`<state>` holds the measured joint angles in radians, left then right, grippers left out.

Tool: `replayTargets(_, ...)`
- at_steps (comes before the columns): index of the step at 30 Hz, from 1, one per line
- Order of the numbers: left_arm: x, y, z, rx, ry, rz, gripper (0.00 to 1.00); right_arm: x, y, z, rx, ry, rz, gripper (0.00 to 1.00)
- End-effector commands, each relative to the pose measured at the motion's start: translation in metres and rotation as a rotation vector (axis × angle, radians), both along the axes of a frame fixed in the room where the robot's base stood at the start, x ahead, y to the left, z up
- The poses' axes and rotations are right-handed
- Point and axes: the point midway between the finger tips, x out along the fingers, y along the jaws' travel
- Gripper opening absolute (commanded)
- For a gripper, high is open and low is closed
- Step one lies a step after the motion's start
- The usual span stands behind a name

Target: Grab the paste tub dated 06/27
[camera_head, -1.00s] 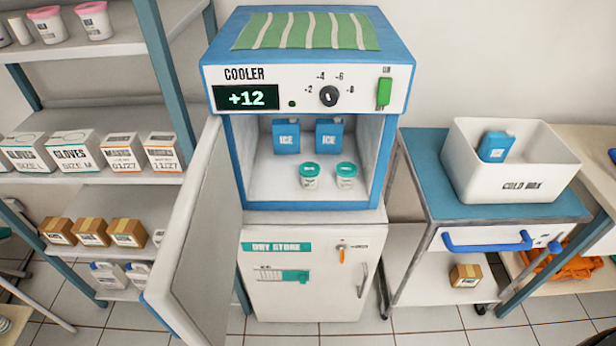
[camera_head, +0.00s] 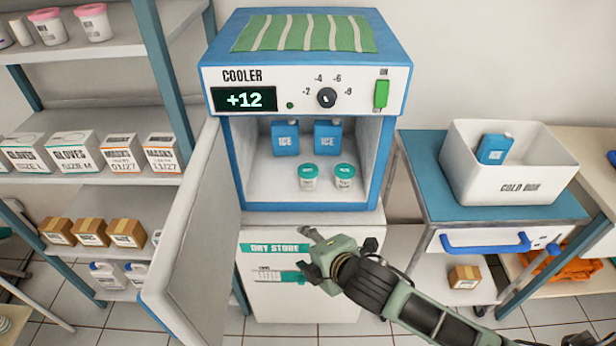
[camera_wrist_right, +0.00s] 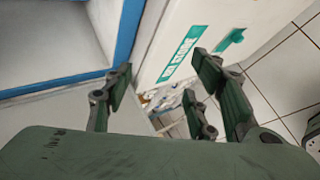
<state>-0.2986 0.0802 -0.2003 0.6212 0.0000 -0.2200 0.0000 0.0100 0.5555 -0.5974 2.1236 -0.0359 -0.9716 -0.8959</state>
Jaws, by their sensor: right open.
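Two small white tubs with teal lids, a left one (camera_head: 308,177) and a right one (camera_head: 344,177), stand side by side on the floor of the open cooler (camera_head: 250,190). Their printed labels are too small to read. My right gripper (camera_head: 306,254) is open and empty in front of the dry store door, below and in front of the tubs. In the right wrist view its spread fingers (camera_wrist_right: 170,90) show with nothing between them. My left gripper is not in view.
The cooler door (camera_head: 190,230) is swung open to the left. Two blue ice packs (camera_head: 285,138) stand behind the tubs. A cold box (camera_head: 505,187) with a blue ice pack sits on the cart at right. Shelves with boxes stand at left.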

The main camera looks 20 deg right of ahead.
Motion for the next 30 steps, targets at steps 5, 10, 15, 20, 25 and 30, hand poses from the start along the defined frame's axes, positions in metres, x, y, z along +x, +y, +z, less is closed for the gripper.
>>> replayTargets(5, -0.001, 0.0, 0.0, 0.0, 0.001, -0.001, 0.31, 0.067, -0.017, 0.031, -0.532, -0.322, 0.437, 0.52)
replayTargets(10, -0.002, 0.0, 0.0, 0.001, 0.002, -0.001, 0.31, 0.109, -0.063, 0.049, -0.992, -0.524, 0.728, 0.52)
replayTargets(15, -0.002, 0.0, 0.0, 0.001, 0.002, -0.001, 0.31, 0.123, -0.089, 0.057, -1.188, -0.596, 0.841, 0.52)
replayTargets(20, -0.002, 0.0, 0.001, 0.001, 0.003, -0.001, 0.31, 0.133, -0.089, 0.055, -1.22, -0.609, 0.86, 0.52)
replayTargets(25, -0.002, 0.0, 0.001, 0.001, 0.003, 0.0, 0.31, 0.15, -0.082, 0.048, -1.218, -0.606, 0.858, 0.52)
replayTargets(30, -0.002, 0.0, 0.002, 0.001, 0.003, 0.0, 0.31, 0.17, -0.073, 0.038, -1.216, -0.606, 0.858, 0.52)
